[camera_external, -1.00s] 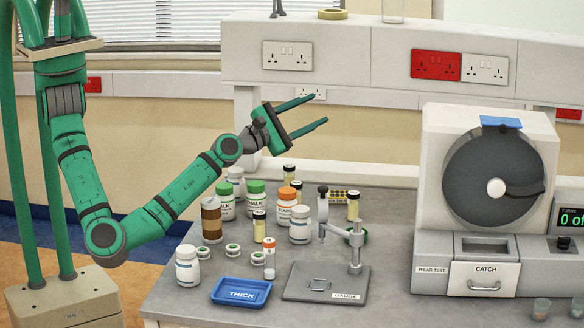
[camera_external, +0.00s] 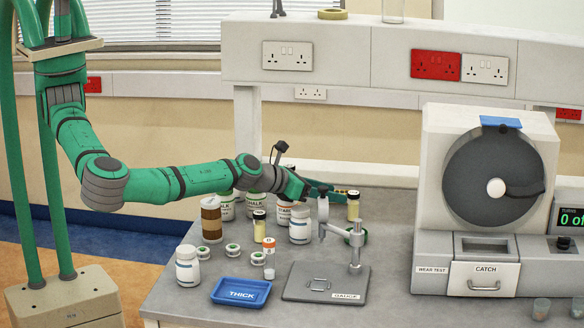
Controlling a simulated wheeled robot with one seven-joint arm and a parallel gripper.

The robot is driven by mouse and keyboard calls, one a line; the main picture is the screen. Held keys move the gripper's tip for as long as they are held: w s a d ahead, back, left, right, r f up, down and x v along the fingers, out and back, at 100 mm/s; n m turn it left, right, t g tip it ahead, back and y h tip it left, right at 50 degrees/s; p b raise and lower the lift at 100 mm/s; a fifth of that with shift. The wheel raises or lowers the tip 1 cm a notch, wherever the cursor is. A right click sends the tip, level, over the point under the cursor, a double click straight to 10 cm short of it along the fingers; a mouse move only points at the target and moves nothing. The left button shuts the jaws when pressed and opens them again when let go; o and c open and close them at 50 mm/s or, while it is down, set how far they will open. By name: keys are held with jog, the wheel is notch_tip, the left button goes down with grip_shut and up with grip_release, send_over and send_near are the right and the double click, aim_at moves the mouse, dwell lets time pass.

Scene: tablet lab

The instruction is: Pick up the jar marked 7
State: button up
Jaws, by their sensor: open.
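Several jars and vials stand upright on the grey bench. Their markings are too small to read, so I cannot tell which is the jar marked 7. White-capped white jars stand at the front left (camera_external: 187,270) and near the middle (camera_external: 300,228).
A blue tray marked THICK (camera_external: 241,292) and a gauge stand (camera_external: 326,284) are at the front. The gauge's post and arm (camera_external: 355,240) rise near the right vial. The wear-test machine (camera_external: 480,200) stands right. A brown banded jar (camera_external: 211,220) is at the left.

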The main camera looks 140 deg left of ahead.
aim_at(354, 198)
jog(key=x, duration=0.8)
jog(key=shift+w, duration=0.15)
jog(key=c, duration=1.1)
jog(key=shift+r, duration=0.15)
